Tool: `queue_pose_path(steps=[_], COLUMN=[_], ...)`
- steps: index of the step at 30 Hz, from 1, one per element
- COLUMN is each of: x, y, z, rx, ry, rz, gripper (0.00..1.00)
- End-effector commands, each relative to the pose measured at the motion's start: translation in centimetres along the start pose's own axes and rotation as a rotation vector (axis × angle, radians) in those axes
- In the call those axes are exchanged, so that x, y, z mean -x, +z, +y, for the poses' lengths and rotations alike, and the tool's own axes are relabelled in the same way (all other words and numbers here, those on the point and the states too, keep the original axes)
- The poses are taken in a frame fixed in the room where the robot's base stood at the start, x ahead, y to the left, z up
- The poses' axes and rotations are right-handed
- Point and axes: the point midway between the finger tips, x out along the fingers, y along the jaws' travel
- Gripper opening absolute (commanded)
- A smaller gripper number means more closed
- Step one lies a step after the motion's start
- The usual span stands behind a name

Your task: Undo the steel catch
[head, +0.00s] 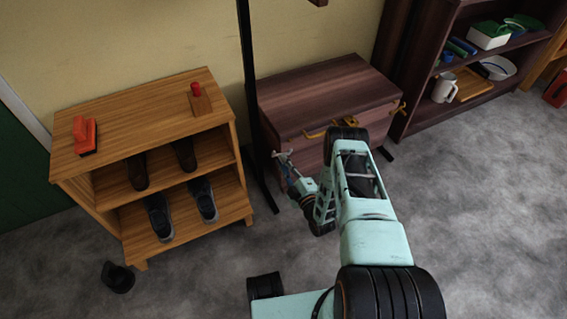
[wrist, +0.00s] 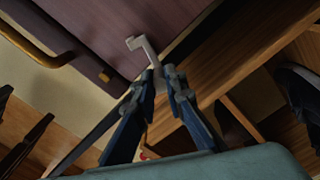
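The steel catch (head: 284,156) is a pale grey hooked lever at the left end of the front of a dark wooden chest (head: 325,88). In the wrist view the catch (wrist: 142,46) stands out from the chest, its bent end upper left and its lower part between my fingertips. My gripper (wrist: 155,82) has its two blue fingers drawn close together, one on each side of the lever, and looks shut on it. In the head view my gripper (head: 292,176) is small and partly hidden by my arm. The catch's mount is hard to make out.
Brass fittings, including a bar handle (head: 317,134), are on the chest front. A wooden shoe rack (head: 150,110) stands close on the left, past a dark post (head: 250,80). A dark shelf (head: 420,115) stands at the right. Open grey floor lies in front.

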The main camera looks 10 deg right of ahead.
Motion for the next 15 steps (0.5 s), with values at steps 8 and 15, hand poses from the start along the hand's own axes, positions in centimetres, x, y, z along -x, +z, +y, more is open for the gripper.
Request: queue_pose_path(steps=[8,15], x=[0.07,0.02], y=[0.11,-0.09], z=[-0.06,0.21], rx=[-0.001,-0.001], ry=[-0.002,-0.001], rz=[-0.003,-0.001], gripper=[0.29,0.29])
